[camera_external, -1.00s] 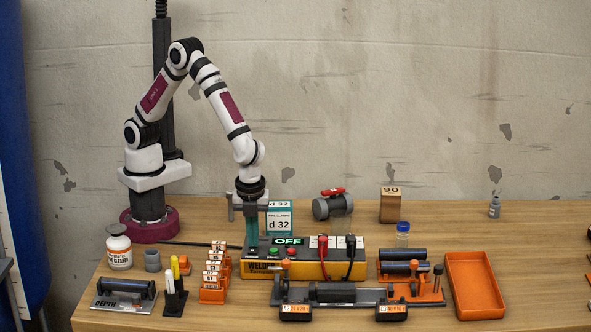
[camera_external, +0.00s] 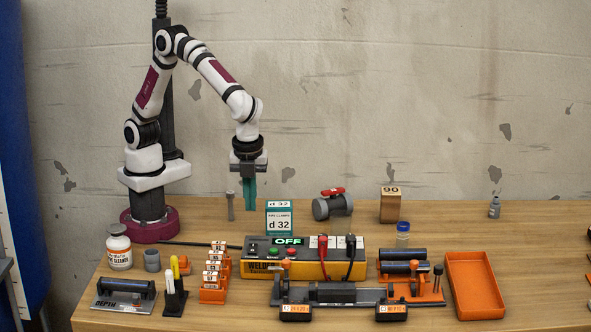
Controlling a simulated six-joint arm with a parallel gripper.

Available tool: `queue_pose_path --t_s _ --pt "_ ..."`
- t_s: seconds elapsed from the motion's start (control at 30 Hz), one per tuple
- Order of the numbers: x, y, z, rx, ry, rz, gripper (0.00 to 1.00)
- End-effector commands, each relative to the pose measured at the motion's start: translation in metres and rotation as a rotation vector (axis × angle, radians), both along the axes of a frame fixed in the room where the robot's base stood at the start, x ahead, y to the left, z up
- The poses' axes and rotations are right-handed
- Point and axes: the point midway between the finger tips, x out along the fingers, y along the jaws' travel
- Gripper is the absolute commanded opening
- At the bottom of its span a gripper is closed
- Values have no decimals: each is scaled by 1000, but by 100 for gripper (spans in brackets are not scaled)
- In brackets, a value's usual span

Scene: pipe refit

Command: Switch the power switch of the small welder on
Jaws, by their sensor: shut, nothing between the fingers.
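The small welder (camera_external: 318,270) is a yellow and black box in the middle of the table. Its display (camera_external: 288,241) reads OFF in green. A small dark switch (camera_external: 254,247) shows at the left of its top face; its exact position is too small to tell. Green and red buttons sit beside it, and red and black plugs stand in its right part. My gripper (camera_external: 249,208) points down with teal fingers shut and empty. It hangs in the air above and behind the welder's left end, apart from it.
A "d 32" sign (camera_external: 280,219) stands right behind the welder. A grey upright tool (camera_external: 230,206) is left of my gripper. A clamp fixture (camera_external: 335,295) lies in front of the welder, orange number blocks (camera_external: 214,277) to its left. An orange tray (camera_external: 474,284) lies right.

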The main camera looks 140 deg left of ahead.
Motion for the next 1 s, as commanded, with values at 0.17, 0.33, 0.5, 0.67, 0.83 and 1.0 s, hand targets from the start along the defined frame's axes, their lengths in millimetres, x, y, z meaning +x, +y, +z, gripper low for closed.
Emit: queue_pose_path --t_s 0.17,0.33,0.5,0.67,0.83,1.0 --pt "3 -3 26 -1 -2 0 0" --pt "3 -3 34 0 0 1 0" --pt "3 -3 34 0 0 1 0" --pt "-7 6 35 0 0 3 0" --pt "-8 7 35 0 0 0 0" --pt "-9 7 25 -1 3 0 0"
